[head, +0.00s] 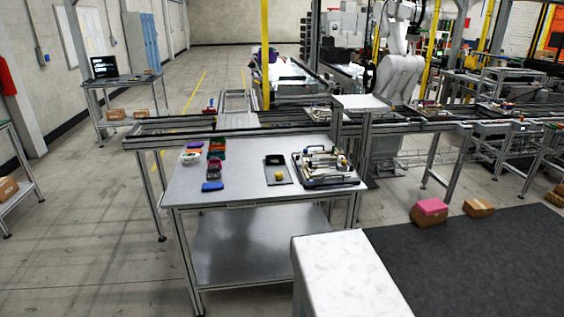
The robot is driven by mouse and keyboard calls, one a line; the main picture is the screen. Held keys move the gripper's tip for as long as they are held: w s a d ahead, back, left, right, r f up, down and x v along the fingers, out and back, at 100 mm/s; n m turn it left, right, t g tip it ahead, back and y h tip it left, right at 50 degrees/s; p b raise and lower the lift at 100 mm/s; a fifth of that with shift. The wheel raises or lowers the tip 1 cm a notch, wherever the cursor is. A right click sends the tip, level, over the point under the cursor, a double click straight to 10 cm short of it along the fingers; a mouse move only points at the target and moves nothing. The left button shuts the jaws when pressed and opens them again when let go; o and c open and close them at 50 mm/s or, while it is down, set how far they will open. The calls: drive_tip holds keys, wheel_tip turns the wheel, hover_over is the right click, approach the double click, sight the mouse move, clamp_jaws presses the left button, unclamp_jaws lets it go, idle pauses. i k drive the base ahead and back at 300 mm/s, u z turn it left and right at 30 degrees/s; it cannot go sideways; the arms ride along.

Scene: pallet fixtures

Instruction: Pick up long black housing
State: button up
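A grey metal workbench (240,197) stands in front of me. On its right side lies a dark pallet fixture (345,182) carrying several white, black and yellow parts, too small to tell apart. Left of it is a flat grey plate (279,168) with a black block (274,159) at its far end and a yellow round part (279,176) near its front. I cannot tell for certain which black part is the long black housing. My gripper is not in view.
Several small coloured bins stand on the bench's left, including a blue bin (212,186) and a red bin (215,165). A conveyor frame (180,139) runs behind the bench. The bench's front middle is clear.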

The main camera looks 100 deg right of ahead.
sight(271, 160)
drive_tip(key=z, duration=0.05)
drive_tip(key=k, duration=2.35)
drive_tip(key=z, duration=1.4)
drive_tip(key=i, duration=1)
drive_tip(key=u, duration=0.15)
